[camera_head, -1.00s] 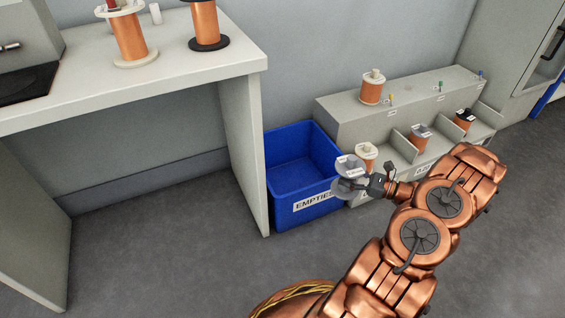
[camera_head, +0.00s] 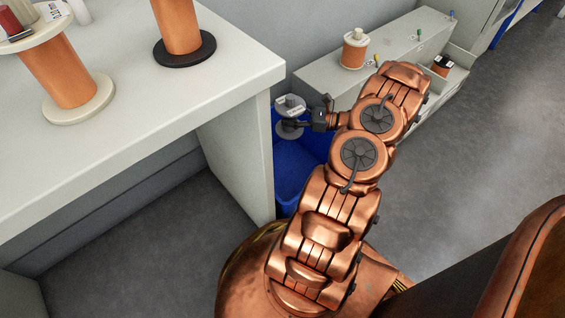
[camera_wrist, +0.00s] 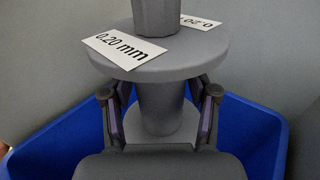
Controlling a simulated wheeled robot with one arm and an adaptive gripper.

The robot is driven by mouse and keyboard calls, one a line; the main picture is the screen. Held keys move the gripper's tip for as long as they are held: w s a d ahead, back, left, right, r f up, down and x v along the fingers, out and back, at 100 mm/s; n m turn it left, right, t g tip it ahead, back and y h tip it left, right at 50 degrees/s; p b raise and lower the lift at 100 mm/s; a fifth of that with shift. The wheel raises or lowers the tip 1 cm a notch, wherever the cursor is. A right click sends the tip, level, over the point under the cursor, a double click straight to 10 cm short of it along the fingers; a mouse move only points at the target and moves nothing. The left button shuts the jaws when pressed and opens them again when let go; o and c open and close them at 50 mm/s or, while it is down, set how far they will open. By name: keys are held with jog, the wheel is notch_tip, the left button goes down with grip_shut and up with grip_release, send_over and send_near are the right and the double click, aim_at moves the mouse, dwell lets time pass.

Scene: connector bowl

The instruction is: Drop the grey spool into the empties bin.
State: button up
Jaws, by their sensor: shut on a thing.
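The grey spool (camera_head: 290,108) is upright in my gripper (camera_head: 301,124), over the blue empties bin (camera_head: 290,180) in the head view. In the wrist view my gripper (camera_wrist: 160,112) has a finger on each side of the narrow core of the grey spool (camera_wrist: 150,62), below its top flange. White labels on the flange read "0.20 mm". The blue bin's walls (camera_wrist: 262,135) show around and below the spool in the wrist view. My arm hides much of the bin in the head view.
A light table (camera_head: 150,95) stands left of the bin, with copper-wound spools (camera_head: 68,75) on it. A stepped grey shelf (camera_head: 400,48) with a copper spool (camera_head: 354,50) stands behind and right. Open floor (camera_head: 480,130) lies at the right.

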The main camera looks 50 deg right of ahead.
jog(key=shift+a+f+b, duration=0.1)
jog(key=shift+f+b, duration=1.3)
jog(key=shift+f, duration=1.45)
jog(key=o, duration=1.4)
jog(key=v, duration=1.2)
